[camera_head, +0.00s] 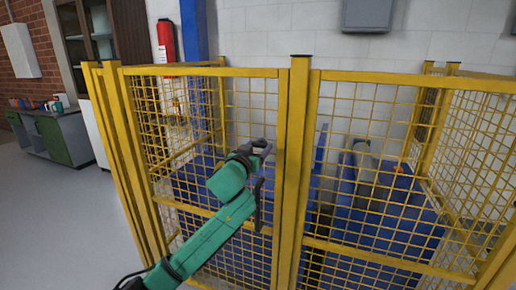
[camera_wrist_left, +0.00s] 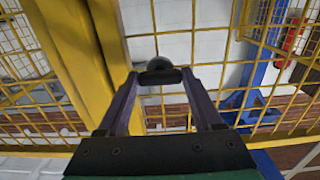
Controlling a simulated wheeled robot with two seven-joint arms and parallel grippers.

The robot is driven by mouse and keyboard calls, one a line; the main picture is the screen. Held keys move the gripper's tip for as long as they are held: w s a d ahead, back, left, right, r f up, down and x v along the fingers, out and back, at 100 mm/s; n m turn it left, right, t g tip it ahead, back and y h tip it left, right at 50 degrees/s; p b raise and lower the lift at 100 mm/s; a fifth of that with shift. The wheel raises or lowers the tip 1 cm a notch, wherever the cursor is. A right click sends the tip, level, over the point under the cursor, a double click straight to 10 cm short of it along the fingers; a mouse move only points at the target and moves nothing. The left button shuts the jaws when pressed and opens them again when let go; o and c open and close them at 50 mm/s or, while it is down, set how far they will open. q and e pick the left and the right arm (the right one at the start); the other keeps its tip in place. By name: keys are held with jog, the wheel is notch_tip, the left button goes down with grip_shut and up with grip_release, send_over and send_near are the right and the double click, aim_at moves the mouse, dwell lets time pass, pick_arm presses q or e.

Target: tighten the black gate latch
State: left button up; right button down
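My left gripper (camera_head: 266,150) is at the yellow mesh gate, just left of the thick middle post. In the left wrist view its two grey fingers (camera_wrist_left: 160,82) stand apart, with a short black bar (camera_wrist_left: 160,76) and a rounded dark knob spanning the gap at their tips. This black piece looks like the latch. I cannot tell whether the fingers press on it or only stand around it. In the head view a dark upright handle-like piece (camera_head: 257,207) shows just below the gripper, partly behind my green wrist. My right gripper is not in view.
The yellow mesh fence (camera_head: 213,72) and its middle post (camera_head: 293,170) stand close in front. Blue machinery (camera_head: 385,215) is behind the mesh. A red extinguisher (camera_head: 166,40) hangs at the back left. A workbench (camera_head: 55,135) stands far left, with open grey floor before it.

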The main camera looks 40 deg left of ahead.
pick_arm(q)
jog(key=shift+m, duration=0.3)
jog(key=m+p, duration=0.1)
jog(key=m, duration=0.2)
jog(key=shift+p, duration=0.35)
jog(key=m+p, duration=0.1)
jog(key=m, duration=0.3)
jog(key=shift+m+p, duration=0.35)
jog(key=shift+m, duration=0.05)
jog(key=m+p, duration=0.1)
jog(key=m, duration=0.3)
jog(key=shift+m+p, duration=0.3)
jog(key=m+p, duration=0.1)
jog(key=m, duration=0.3)
jog(key=o, duration=1.4)
jog(key=shift+c, duration=0.2)
jog(key=shift+s, duration=0.1)
